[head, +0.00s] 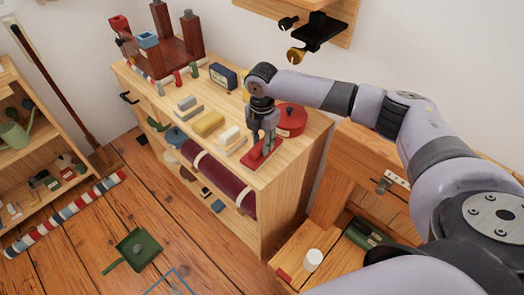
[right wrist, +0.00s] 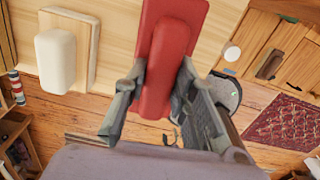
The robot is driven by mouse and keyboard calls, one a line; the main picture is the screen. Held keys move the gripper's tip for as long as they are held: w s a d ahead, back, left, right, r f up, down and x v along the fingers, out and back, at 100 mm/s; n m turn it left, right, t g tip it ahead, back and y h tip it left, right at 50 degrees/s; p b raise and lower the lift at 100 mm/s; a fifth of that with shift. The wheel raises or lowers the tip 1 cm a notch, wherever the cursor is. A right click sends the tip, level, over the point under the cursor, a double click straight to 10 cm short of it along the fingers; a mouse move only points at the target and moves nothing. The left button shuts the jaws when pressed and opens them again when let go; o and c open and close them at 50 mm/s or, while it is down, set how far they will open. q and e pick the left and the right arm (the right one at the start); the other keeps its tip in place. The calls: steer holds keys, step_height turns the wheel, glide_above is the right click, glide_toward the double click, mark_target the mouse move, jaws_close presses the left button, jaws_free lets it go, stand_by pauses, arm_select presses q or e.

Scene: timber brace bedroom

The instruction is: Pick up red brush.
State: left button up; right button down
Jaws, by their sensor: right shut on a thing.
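The red brush (head: 254,158) is a flat red plate with a narrower red body on top, at the front right of the wooden cabinet top (head: 290,160). My right gripper (head: 262,143) reaches down on it from above. In the right wrist view, the red brush (right wrist: 174,40) runs up between the fingers of the right gripper (right wrist: 150,105). The fingers are shut on its narrower body, one on each side. I cannot tell whether the brush rests on the wood or is just above it. My left gripper is not in view.
A white brush (head: 230,135) and a yellow brush (head: 208,123) lie left of the red one. A round red tin (head: 291,120) stands close behind the gripper. Black and brass hooks (head: 297,54) hang on the wall above. The cabinet's front edge is close.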

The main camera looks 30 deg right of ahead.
mark_target(262, 142)
steer(key=shift+r, duration=0.1)
step_height(262, 142, up, 20)
steer(key=b, duration=0.1)
stand_by(0.7)
steer(key=c, duration=1.9)
jaws_free()
steer(key=c, duration=0.5)
